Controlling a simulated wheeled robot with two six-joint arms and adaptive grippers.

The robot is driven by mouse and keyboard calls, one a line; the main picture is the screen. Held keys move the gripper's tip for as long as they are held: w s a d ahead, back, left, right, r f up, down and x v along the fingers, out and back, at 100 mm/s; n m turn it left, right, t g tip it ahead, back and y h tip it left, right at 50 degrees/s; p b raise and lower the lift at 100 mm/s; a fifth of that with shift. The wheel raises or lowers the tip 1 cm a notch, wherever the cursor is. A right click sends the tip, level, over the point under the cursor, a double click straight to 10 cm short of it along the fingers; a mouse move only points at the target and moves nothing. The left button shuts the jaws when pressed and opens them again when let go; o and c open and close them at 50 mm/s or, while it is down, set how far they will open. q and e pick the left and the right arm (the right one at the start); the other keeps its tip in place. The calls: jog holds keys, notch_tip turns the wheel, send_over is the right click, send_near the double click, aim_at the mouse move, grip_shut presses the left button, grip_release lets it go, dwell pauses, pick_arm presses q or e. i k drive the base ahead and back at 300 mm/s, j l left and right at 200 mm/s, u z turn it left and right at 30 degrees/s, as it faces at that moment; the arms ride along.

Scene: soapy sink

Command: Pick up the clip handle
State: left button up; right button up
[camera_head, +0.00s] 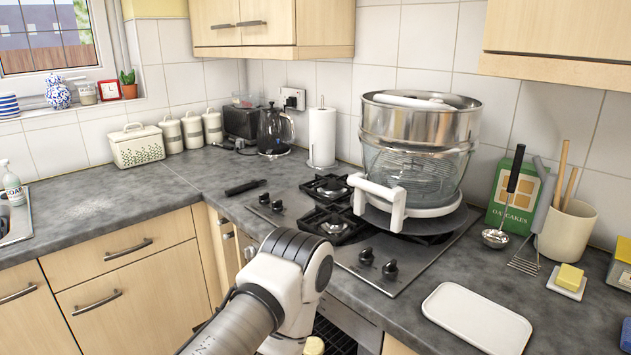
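A dark, slim bar-shaped piece (245,187) lies on the grey worktop just left of the hob; it looks like a loose clip handle, though it is too small to be sure. A white handle-shaped piece (378,198) sits at the front left of the large glass and steel cooker (418,150); I cannot tell if it is fixed there. One of my arms, likely the left, rises from the bottom edge in front of the hob and bends down again. Its fingers are out of view. My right gripper is not in view.
The cooker stands on the back right of the hob (357,272). A white tray (476,318) lies at front right. A kettle (275,132) and paper roll (322,138) stand behind.

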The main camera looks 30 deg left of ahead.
aim_at(254, 183)
jog(key=j+z, duration=0.15)
jog(key=j, duration=0.3)
jog(key=j+z, duration=0.15)
jog(key=j, duration=0.3)
jog(key=j+z, duration=0.1)
jog(key=j, duration=0.35)
jog(key=k+j+z, duration=0.15)
jog(key=j, duration=0.3)
jog(key=j+z, duration=0.15)
jog(key=j, duration=0.35)
jog(key=k+j+z, duration=0.15)
jog(key=j, duration=0.25)
jog(key=k+j+z, duration=0.15)
jog(key=j, duration=0.3)
jog(key=i, duration=0.05)
